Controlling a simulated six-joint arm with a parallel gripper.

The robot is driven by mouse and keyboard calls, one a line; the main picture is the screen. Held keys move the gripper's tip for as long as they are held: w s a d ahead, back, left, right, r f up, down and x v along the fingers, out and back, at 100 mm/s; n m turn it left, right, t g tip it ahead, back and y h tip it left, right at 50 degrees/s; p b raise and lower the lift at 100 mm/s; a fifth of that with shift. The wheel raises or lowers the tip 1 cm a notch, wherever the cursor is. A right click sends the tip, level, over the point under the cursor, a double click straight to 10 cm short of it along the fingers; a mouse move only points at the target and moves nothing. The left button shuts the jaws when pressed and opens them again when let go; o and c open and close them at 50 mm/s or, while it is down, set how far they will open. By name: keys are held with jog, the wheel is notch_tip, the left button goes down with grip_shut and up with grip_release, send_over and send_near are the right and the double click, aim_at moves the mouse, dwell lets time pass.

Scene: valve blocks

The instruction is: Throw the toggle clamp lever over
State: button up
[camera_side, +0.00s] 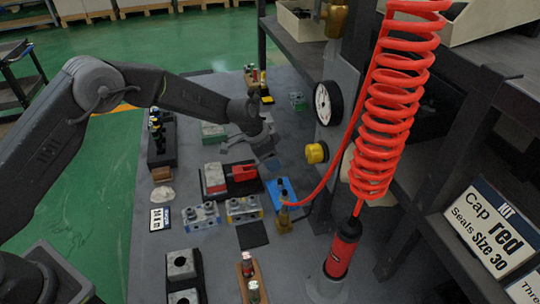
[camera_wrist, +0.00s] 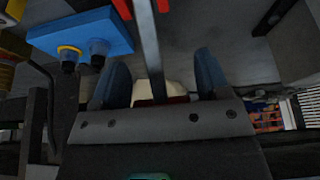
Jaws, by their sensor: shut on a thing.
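The toggle clamp sits on a black base (camera_side: 243,187) in the middle of the bench, with a red part (camera_side: 243,173) at its right and a red-and-grey block at its left. My gripper (camera_side: 266,152) is just above and right of the clamp in the side view, and hides part of it. In the wrist view, my gripper's two blue fingers (camera_wrist: 162,68) stand either side of a grey metal bar (camera_wrist: 148,45), which looks like the clamp lever. My gripper is shut on this lever; the contact itself is not clear.
A blue block (camera_side: 282,192) with dark knobs stands close to the clamp's right. A red coiled hose (camera_side: 390,110) hangs at the right. Grey valve blocks (camera_side: 243,209) stand in front. A black rack (camera_side: 161,140) stands to the left.

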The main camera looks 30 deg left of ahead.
jog(key=shift+c, duration=0.5)
jog(key=shift+s+r, duration=0.1)
jog(key=shift+r+h, duration=0.15)
jog(key=shift+h, duration=0.25)
jog(key=shift+s+a+r+t, duration=0.1)
jog(key=shift+r+t, duration=0.05)
jog(key=shift+t, duration=0.35)
jog(key=o, duration=1.2)
jog(key=shift+a, duration=0.1)
jog(key=v, duration=1.3)
jog(key=shift+s+a+r, duration=0.2)
jog(key=shift+a+r, duration=0.05)
jog(key=shift+a, duration=0.05)
jog(key=shift+o, duration=0.3)
